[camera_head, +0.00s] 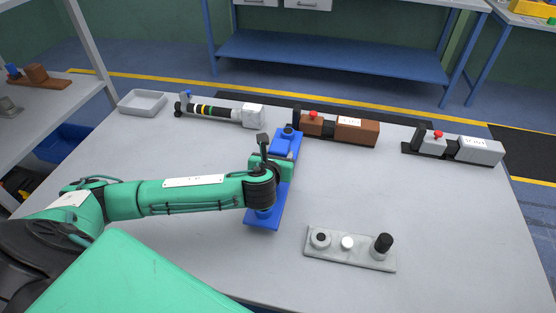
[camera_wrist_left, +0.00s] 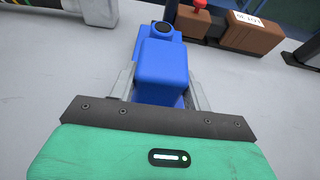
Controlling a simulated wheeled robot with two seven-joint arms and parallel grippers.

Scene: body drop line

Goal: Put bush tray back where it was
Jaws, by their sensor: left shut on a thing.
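My left gripper (camera_head: 270,170) is over a long blue fixture (camera_head: 263,219) in the middle of the table. In the left wrist view, its fingers are closed on the sides of a blue block (camera_wrist_left: 164,65) with a dark round hole or cap at its far end. The arm hides the fixture's middle. A light grey plate (camera_head: 335,258) with round pieces stands front right; it carries a ringed disc, a white knob and a black cylinder. A shallow empty grey tray (camera_head: 143,102) sits back left. No label shows which thing is the bush tray. My right gripper is not in view.
Along the back stand a black-and-grey tool (camera_head: 220,112), a brown clamp unit (camera_head: 355,131) with a red knob and a grey clamp unit (camera_head: 478,150). A shelf (camera_head: 45,110) is at left.

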